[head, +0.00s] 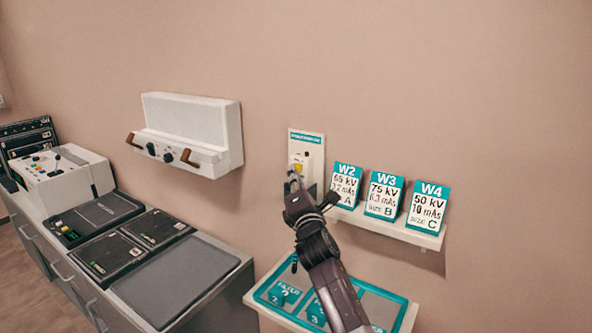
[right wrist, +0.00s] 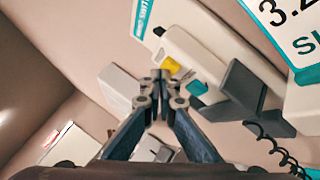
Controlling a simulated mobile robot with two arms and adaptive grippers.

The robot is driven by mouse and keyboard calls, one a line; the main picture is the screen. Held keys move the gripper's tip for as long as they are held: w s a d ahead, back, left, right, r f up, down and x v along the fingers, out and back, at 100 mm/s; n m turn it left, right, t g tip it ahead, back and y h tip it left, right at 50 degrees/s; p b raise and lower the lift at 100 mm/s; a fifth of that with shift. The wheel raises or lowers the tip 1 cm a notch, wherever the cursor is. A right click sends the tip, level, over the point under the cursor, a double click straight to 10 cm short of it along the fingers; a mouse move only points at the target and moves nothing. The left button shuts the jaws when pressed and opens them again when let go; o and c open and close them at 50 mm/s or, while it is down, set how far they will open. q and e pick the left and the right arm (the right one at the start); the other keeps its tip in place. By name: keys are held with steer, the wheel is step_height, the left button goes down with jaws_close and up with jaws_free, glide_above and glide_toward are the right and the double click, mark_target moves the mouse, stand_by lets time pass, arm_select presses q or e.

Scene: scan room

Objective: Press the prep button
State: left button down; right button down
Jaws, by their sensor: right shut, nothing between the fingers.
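A white wall panel (head: 306,139) with a teal label strip hangs on the wall right of centre. A yellow button (head: 297,167) shows on it, just above my right gripper (head: 293,178). The gripper and arm hide the panel's lower part. In the right wrist view the yellow button (right wrist: 171,65) sits on the white panel (right wrist: 185,48), just beyond the fingertips of my right gripper (right wrist: 160,78). The gripper is shut and empty. I cannot tell whether its tips touch the button. No label on the button is readable. My left gripper is not in view.
A shelf (head: 390,224) with cards W2 (head: 345,185), W3 (head: 384,197) and W4 (head: 427,208) is close right of the panel. A teal-lined tray (head: 385,310) lies below. A white wall unit (head: 190,132) and a counter (head: 214,290) are left. A coiled cord (right wrist: 272,148) hangs nearby.

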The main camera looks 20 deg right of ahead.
steer(key=shift+w+d, duration=0.1)
steer(key=shift+d, duration=0.05)
stand_by(0.5)
steer(key=shift+s+a, duration=0.6)
steer(key=shift+a, duration=0.1)
steer(key=s+a, duration=0.1)
steer(key=a, duration=0.1)
steer(key=s+a, duration=0.2)
steer(key=shift+p, duration=0.3)
steer(key=shift+f, duration=0.15)
stand_by(0.5)
